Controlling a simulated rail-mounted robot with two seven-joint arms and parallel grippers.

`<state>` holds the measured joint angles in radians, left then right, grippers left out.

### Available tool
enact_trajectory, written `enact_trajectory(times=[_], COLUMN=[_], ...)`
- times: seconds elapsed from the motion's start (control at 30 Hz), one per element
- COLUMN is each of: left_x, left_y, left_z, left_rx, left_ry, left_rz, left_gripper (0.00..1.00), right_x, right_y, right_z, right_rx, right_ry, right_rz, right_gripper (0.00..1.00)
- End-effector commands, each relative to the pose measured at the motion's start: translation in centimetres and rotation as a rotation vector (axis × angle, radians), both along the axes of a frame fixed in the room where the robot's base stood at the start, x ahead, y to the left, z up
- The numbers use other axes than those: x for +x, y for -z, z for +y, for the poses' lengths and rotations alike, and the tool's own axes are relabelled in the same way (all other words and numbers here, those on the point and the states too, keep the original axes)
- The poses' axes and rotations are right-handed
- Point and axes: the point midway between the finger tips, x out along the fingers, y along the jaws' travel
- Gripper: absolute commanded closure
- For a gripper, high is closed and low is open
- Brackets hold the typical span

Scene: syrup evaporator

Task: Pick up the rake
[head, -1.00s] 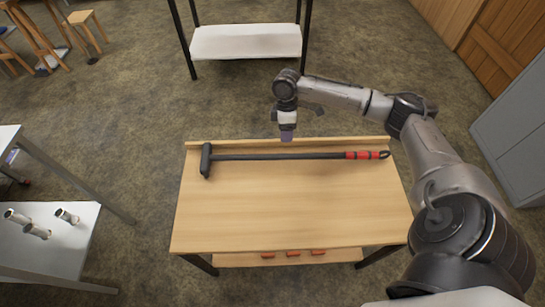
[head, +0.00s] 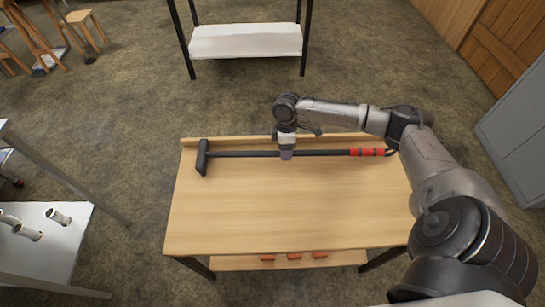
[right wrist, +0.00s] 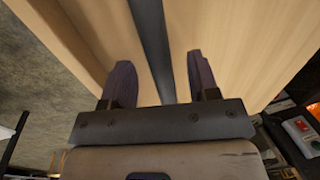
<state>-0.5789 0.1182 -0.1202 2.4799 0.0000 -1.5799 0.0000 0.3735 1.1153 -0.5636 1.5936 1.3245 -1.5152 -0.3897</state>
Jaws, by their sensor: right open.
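The rake (head: 325,153) lies across the back of the wooden table. It has a dark handle, a dark head (head: 202,157) at the left end and a red and black grip (head: 367,152) at the right end. My right gripper (head: 287,155) is over the middle of the handle. In the right wrist view, the open fingers (right wrist: 162,80) stand on either side of the dark handle (right wrist: 154,45), with a gap on each side. Whether the fingertips reach down past the handle is hard to tell. My left gripper is not in view.
The wooden table (head: 280,215) has a low raised back edge and is otherwise clear in front of the rake. Red items (head: 294,256) sit on its lower shelf. A metal table (head: 45,250) with metal cylinders stands at left, and a grey cabinet (head: 515,135) at right.

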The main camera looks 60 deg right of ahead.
Motion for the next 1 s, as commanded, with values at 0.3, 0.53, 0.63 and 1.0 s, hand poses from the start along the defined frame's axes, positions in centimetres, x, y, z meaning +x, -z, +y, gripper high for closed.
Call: enact_trajectory(times=[0.3, 0.53, 0.63, 1.0], left_x=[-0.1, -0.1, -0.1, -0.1], left_y=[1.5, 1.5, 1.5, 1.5], left_z=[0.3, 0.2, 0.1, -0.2], left_rx=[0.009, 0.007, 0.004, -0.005], left_ry=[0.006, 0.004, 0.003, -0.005], left_rz=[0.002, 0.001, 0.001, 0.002], left_gripper=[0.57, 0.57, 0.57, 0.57], right_x=[-0.3, -0.3, -0.3, -0.3], right_y=[2.5, 2.5, 2.5, 2.4], right_z=[0.4, 0.4, 0.4, 0.4], right_rx=[-0.001, -0.001, -0.001, -0.001], right_ry=[0.0, 0.0, 0.0, 0.0], right_rz=[-0.001, -0.001, -0.001, -0.001], right_gripper=[0.45, 0.57, 0.66, 1.0])
